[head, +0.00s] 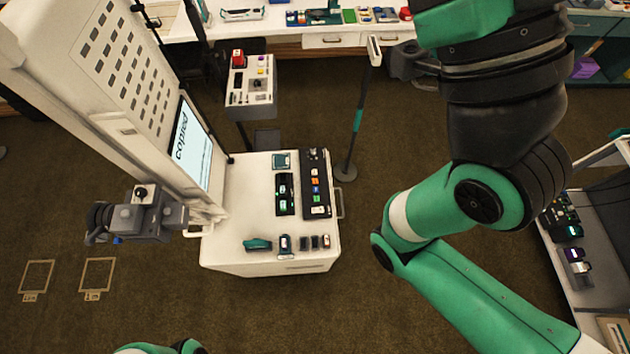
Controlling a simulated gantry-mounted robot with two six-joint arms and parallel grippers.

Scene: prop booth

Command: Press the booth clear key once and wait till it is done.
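The white booth cabinet (240,254) stands left of the middle, with a tilted screen (193,147) that reads "copied" above smaller text. A black key strip (317,206) on its top carries several small keys, among them blue, orange and green ones. Left of it is a black panel (285,207) with green lit spots. A teal square (281,161) sits behind that panel. I cannot tell which is the clear key; labels are too small. My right arm fills the right side, but its gripper is out of frame. My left gripper is not in view either.
Small dark and teal items, including a teal piece (257,244), line the cabinet's front edge. A grey device (150,217) is at its left. A post (357,120) and a small control stand (250,88) are behind. A shelf unit (582,300) is right. Open carpet lies in front.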

